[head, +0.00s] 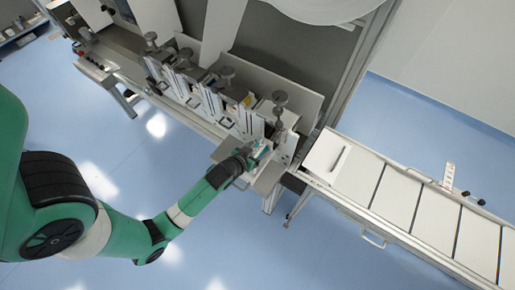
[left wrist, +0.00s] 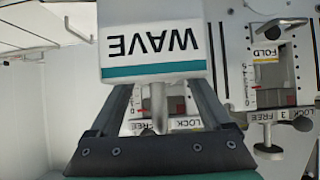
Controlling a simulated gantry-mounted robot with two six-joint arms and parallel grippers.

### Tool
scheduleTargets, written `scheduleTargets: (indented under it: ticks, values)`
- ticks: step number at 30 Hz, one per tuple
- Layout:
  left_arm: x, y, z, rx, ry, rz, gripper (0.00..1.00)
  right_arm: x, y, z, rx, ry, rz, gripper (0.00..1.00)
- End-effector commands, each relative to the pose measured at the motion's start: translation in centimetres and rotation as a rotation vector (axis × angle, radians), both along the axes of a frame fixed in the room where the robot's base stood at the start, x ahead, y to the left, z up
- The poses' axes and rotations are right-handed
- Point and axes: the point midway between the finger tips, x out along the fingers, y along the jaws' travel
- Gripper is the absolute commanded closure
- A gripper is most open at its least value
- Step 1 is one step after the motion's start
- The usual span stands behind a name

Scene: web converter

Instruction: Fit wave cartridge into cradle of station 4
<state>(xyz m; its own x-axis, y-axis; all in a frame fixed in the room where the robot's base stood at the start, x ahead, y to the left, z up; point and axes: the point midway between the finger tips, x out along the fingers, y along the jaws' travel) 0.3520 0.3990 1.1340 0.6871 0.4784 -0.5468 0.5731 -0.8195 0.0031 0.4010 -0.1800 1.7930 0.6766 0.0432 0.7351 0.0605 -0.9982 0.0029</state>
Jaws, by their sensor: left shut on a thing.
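My left gripper (head: 254,158) is shut on the wave cartridge (head: 263,153) at the front of the rightmost station (head: 287,143) in the head view. In the left wrist view the cartridge (left wrist: 155,40) is a white block with a teal stripe and upside-down "WAVE" lettering, between the dark fingers of my gripper (left wrist: 157,85). Behind it, a LOCK/FREE label (left wrist: 183,124) and a scale show on a station; the cartridge and fingers hide most of its cradle. I cannot tell whether the cartridge touches the cradle. My right gripper is not in view.
Several stations stand in a row along the machine. A conveyor (head: 400,205) runs to the right. The blue floor (head: 130,180) is clear.

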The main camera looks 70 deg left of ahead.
Motion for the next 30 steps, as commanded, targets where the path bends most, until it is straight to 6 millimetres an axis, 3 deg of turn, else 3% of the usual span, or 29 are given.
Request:
scheduleTargets:
  ticks: [30]
  values:
    - [0.07, 0.04, -0.45, 0.002, -0.003, 0.0, 1.0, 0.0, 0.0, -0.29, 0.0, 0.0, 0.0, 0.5]
